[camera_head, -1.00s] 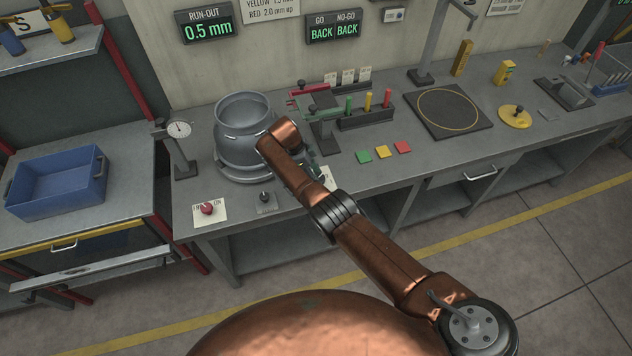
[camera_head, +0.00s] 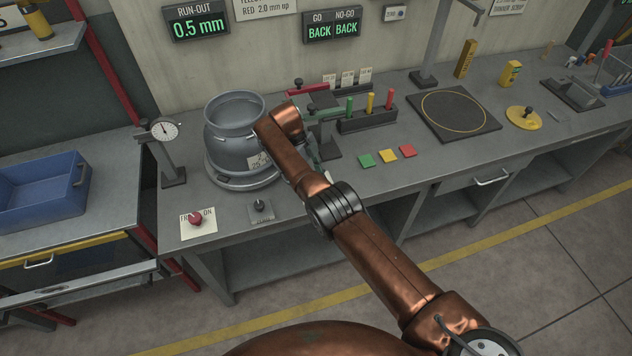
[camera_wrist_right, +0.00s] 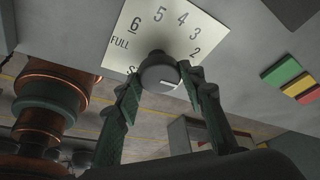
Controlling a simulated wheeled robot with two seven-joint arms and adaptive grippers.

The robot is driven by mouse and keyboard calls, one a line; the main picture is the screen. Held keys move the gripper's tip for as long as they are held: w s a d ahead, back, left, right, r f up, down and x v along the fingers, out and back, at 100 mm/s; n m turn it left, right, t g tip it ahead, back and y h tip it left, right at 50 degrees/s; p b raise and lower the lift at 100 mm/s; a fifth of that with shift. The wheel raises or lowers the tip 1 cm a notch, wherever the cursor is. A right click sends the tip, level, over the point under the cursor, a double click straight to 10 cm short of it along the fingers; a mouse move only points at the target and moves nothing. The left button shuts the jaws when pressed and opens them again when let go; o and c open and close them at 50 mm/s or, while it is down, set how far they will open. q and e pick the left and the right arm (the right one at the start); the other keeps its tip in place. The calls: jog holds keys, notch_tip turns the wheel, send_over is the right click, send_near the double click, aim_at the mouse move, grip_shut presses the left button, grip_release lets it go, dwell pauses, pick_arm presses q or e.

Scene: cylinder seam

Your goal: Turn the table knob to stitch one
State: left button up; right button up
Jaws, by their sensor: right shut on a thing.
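The table knob (camera_wrist_right: 158,74) is a dark grey round knob in the right wrist view. It stands on a cream dial plate (camera_wrist_right: 155,30) marked 6, 5, 4, 3, 2 and FULL, with a partly hidden S. Its white pointer line aims right, slightly downward, at a finger of my right gripper (camera_wrist_right: 161,82); any mark there is hidden. The two green fingers are shut on the knob from both sides. In the head view my copper right arm hides most of this spot beside the grey cylinder (camera_head: 233,125). My left gripper is not in view.
A dial gauge (camera_head: 164,131) stands left of the cylinder. A red switch knob (camera_head: 195,218) and a small black knob (camera_head: 260,205) sit at the bench's front edge. Green, yellow and red tiles (camera_head: 388,156) lie right of my arm. The run-out display (camera_head: 197,24) reads 0.5 mm.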

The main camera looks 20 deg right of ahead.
dwell(0.3)
jog(key=o, duration=1.1)
jog(key=shift+o, duration=0.2)
jog(key=shift+r, duration=0.1)
notch_tip(320, 180, up, 5)
jog(key=shift+f, duration=0.1)
jog(key=shift+r, duration=2.5)
